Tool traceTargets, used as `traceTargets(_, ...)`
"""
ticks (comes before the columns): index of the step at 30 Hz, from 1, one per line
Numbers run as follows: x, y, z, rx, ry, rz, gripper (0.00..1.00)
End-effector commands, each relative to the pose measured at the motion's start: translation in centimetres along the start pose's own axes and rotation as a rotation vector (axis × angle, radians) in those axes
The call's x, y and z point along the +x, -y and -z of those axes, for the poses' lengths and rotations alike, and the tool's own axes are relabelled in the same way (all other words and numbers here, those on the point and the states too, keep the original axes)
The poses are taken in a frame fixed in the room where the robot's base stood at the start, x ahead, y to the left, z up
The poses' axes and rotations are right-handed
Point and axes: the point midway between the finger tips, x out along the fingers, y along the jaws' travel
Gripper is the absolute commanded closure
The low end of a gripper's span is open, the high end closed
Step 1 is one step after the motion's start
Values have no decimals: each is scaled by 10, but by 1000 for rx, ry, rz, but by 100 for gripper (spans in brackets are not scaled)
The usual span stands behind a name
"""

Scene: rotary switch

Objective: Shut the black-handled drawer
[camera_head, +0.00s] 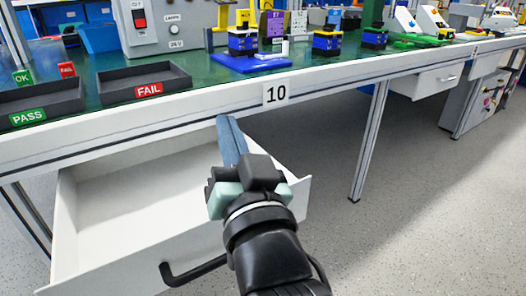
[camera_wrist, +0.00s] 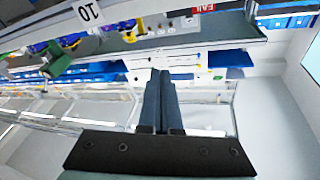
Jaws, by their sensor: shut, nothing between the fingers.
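The white drawer (camera_head: 130,195) stands pulled out under the workbench, and I see into its empty inside. Its black bar handle (camera_head: 190,274) is on the front panel; my arm hides the handle's right end. My gripper (camera_head: 229,122) overlaps the right part of the drawer in the head view, its blue-grey fingers pointing toward the bench edge. The fingers are together and hold nothing. In the wrist view my gripper (camera_wrist: 160,76) also shows closed fingers. I cannot tell there whether it touches the drawer.
The workbench edge (camera_head: 330,84) with a "10" label (camera_head: 276,93) runs above the drawer. A FAIL tray (camera_head: 145,82) and a PASS tray (camera_head: 40,97) stand on top. A bench leg (camera_head: 370,142) stands right of the drawer. Another drawer (camera_head: 428,82) is farther right. The floor at right is clear.

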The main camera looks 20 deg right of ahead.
Motion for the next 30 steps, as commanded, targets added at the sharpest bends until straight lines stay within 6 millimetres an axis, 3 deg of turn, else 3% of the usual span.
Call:
traceTargets(1, 5, -6, 10, 37, 52, -21, 100)
traceTargets(5, 4, -26, 1, 143, 168, -63, 100)
traceTargets(14, -24, -64, -13, 407, 393, -175, 100)
traceTargets(23, -75, -83, -12, 684, 554, -292, 100)
traceTargets(30, -129, -85, 4, 931, 644, -394, 100)
